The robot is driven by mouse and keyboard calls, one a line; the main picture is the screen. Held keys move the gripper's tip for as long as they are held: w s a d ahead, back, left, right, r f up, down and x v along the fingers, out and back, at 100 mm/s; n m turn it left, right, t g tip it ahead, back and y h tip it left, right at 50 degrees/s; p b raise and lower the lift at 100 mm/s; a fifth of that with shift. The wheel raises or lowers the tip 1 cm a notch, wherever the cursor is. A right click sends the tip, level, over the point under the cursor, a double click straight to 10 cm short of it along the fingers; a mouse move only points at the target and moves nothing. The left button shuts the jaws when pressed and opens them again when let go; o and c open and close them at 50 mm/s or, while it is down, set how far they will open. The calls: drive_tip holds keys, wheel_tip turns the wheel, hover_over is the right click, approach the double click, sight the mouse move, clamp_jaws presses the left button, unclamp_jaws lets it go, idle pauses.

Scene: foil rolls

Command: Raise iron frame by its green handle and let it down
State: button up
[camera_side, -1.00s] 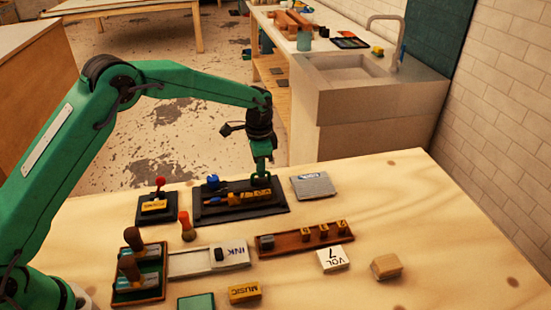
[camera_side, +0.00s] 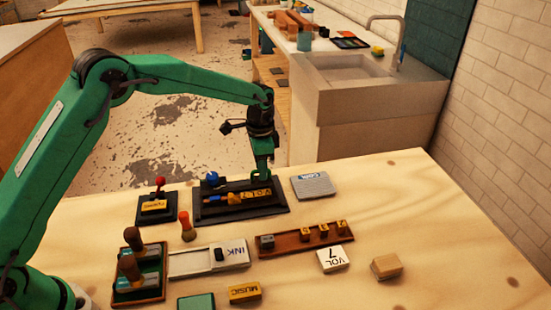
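A dark iron press bed (camera_side: 277,209) lies at the back middle of the table, with yellow type reading VOL.7 (camera_side: 255,195) and a blue knob (camera_side: 212,179) at its left end. My green gripper (camera_side: 261,176) points down at the back edge of the bed, right of its middle, just behind the type. I cannot pick out the green handle from my green fingers. The fingers are too small and merged to tell whether they are open or shut, or whether they touch the frame.
A red-knobbed stand (camera_side: 158,205), ink slab (camera_side: 215,259), stamp rack (camera_side: 137,285), wooden type tray (camera_side: 283,244) and loose blocks (camera_side: 333,259) (camera_side: 386,268) crowd the front. A grey plate (camera_side: 313,186) lies right of the bed. The table's right side is mostly clear.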

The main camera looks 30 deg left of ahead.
drive_tip(key=shift+w+r, duration=0.1)
drive_tip(key=shift+r, duration=0.1)
drive_tip(key=shift+r, duration=0.25)
wheel_tip(320, 180, up, 7)
idle(0.6)
drive_tip(key=shift+r, duration=0.1)
